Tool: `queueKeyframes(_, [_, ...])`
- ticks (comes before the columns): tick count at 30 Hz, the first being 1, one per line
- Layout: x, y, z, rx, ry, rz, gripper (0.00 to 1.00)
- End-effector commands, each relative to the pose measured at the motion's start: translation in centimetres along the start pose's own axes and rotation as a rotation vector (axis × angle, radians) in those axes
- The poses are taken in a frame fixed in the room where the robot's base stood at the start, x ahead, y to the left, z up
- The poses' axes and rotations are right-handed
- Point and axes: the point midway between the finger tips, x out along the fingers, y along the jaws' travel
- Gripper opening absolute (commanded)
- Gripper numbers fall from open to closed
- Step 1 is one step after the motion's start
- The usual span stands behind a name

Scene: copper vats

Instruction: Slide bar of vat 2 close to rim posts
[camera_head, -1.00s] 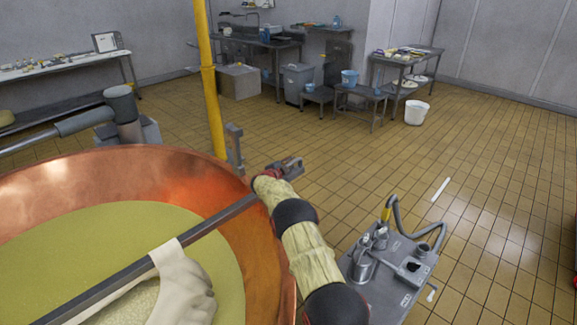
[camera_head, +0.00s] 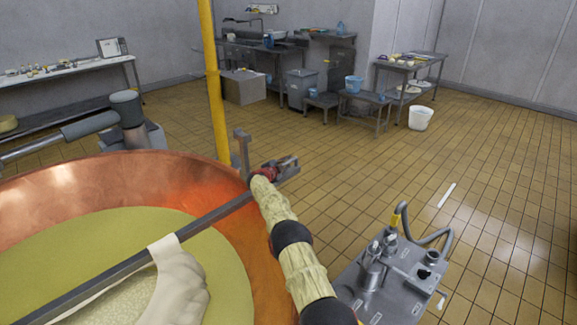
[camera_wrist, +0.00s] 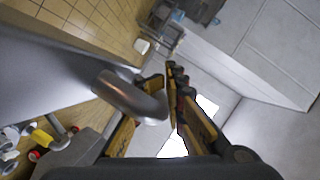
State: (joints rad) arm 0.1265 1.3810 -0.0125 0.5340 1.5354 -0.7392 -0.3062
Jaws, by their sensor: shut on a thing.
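The copper vat (camera_head: 100,172) fills the lower left of the head view, with pale yellow liquid inside. The long grey bar (camera_head: 120,268) crosses over it diagonally, and a white cloth (camera_head: 170,285) hangs from it. A grey upright rim post (camera_head: 241,152) stands at the vat's far right edge, just beyond the bar's end; a small gap shows between them. My gripper (camera_head: 280,170) is at the bar's far right end, just outside the rim.
A yellow pole (camera_head: 214,85) rises beside the rim post. A grey machine with a hose (camera_head: 390,275) stands on the floor at right. Open tiled floor lies beyond, with tables along the walls.

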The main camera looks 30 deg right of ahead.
Motion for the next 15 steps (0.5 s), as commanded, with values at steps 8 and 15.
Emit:
queueKeyframes(8, [-0.43,-2.62,0.67,0.014,-0.005,-0.025,0.0])
queueKeyframes(15, [-0.41,-2.91,0.79,0.014,-0.005,-0.026,0.0])
